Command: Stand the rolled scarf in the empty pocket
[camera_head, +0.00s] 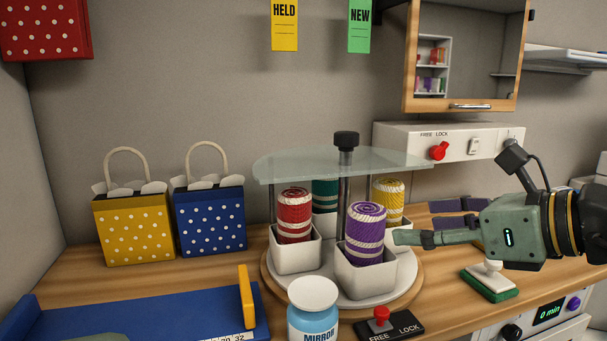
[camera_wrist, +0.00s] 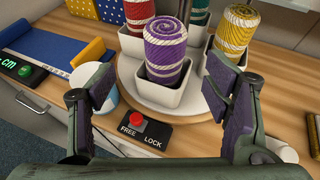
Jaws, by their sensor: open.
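Rolled scarves stand upright in white square pockets on a round turntable (camera_head: 364,297): purple (camera_head: 364,235) in front, red (camera_head: 294,212) at left, teal (camera_head: 325,194) behind, and yellow (camera_head: 387,200) at right. The front white pocket (camera_head: 366,281) holds the purple scarf. I see no empty pocket; the back of the turntable is partly hidden. My gripper (camera_head: 402,238) is just right of the purple scarf in the head view. In the wrist view my gripper (camera_wrist: 158,92) is open and empty, with the purple scarf (camera_wrist: 165,50) beyond and between its fingers.
A glass canopy (camera_head: 300,166) on a black-topped post covers the turntable's back half. A red FREE/LOCK knob (camera_head: 381,315) and a mirror jar (camera_head: 313,312) stand in front. A green-based tool (camera_head: 490,283) is at right.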

